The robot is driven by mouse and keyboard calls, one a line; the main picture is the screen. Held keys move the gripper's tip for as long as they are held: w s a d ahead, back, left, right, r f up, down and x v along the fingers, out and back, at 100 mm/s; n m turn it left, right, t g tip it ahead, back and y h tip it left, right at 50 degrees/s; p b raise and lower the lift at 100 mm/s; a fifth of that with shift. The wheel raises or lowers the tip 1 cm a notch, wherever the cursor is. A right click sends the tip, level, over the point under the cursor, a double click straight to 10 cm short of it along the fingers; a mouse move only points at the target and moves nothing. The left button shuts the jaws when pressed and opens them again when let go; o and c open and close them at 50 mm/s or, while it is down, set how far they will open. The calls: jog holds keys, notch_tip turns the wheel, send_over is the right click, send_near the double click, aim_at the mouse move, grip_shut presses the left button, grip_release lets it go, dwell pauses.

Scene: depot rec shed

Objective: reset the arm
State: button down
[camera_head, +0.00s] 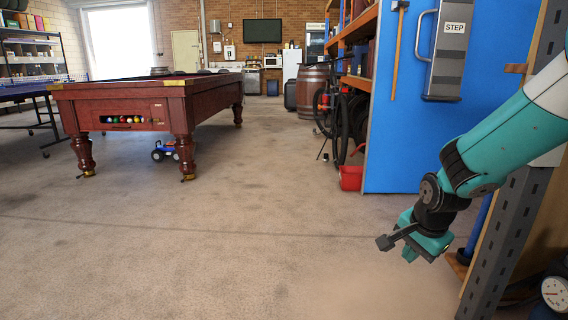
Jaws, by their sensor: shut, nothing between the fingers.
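My arm (500,145), teal with dark joints, reaches in from the right edge and slants down to the left. My gripper (384,242) is at its end, in front of the blue panel's lower part and above the bare floor. The gripper is shut and holds nothing. Its fingers point left and it touches nothing that I can see.
A grey shelf post (508,240) stands close behind my arm at right. A blue panel (405,135) carries a folded step (447,50). A red bin (351,178) and bicycle stand beyond. A pool table (150,100) is at left. The concrete floor (230,230) between is clear.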

jog(key=s+a+r+n+g+y+p, duration=0.1)
jog(key=s+a+r+n, duration=0.45)
jog(key=s, duration=0.35)
jog(key=s+a+r+n+g+y+p, duration=0.1)
jog(key=s+a+r+n+y, duration=0.1)
jog(key=s+a+r+n, duration=0.45)
jog(key=s+a+r+n+g+y+p, duration=0.1)
jog(key=s+a+r+n, duration=0.25)
jog(key=s+n, duration=0.55)
notch_tip(320, 180, up, 38)
jog(key=s+d+m+p, duration=0.1)
jog(key=s+p, duration=0.1)
jog(key=p, duration=3.5)
jog(key=shift+m+p, duration=0.4)
jog(key=shift+s, duration=0.1)
jog(key=shift+s, duration=0.1)
